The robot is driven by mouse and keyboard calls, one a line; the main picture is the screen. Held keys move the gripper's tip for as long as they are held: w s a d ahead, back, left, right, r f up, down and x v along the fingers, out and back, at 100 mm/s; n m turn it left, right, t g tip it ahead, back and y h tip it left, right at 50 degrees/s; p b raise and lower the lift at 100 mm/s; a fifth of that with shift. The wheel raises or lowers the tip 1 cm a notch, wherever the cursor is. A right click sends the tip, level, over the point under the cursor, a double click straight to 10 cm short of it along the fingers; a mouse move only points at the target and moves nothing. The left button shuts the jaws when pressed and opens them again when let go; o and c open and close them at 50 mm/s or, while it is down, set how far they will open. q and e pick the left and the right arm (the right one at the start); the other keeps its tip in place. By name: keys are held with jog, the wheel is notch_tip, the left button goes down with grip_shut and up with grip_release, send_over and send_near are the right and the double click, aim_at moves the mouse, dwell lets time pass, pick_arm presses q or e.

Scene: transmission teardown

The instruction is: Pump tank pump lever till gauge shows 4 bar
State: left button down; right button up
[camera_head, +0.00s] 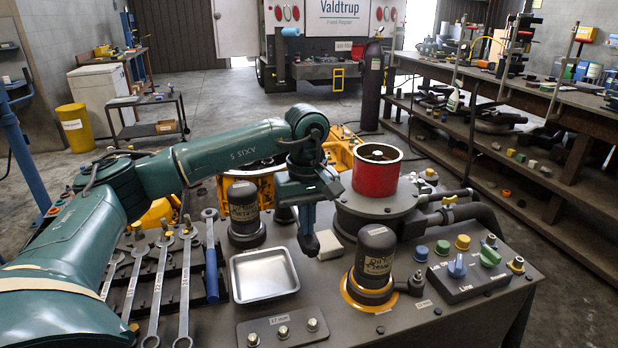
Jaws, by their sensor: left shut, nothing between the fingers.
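My left gripper (309,243) points down over the bench, with its fingers closed and empty, just behind the metal tray. A red open-topped cylinder (375,178) sits on a round grey housing (352,209) to its right. I cannot make out a pump lever for certain, nor any gauge or its reading. A blue knob (457,266) stands on a dark control panel (476,278) at the bench's right, with green and yellow knobs around it. My right gripper is not in view.
A metal tray (264,275) lies empty at the bench's middle. Several wrenches (186,280) and a blue-handled tool (211,262) lie left. Dark canisters (374,262) (244,212) stand near the gripper. Pipes (452,216) run at the right. A shelved workbench (540,110) stands beyond.

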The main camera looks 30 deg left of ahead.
pick_arm(q)
notch_tip(320, 180, up, 7)
jog(key=p, duration=0.4)
jog(key=shift+r+p, duration=0.2)
jog(key=shift+p, duration=0.2)
notch_tip(320, 180, up, 6)
jog(key=p, duration=0.4)
dwell(0.4)
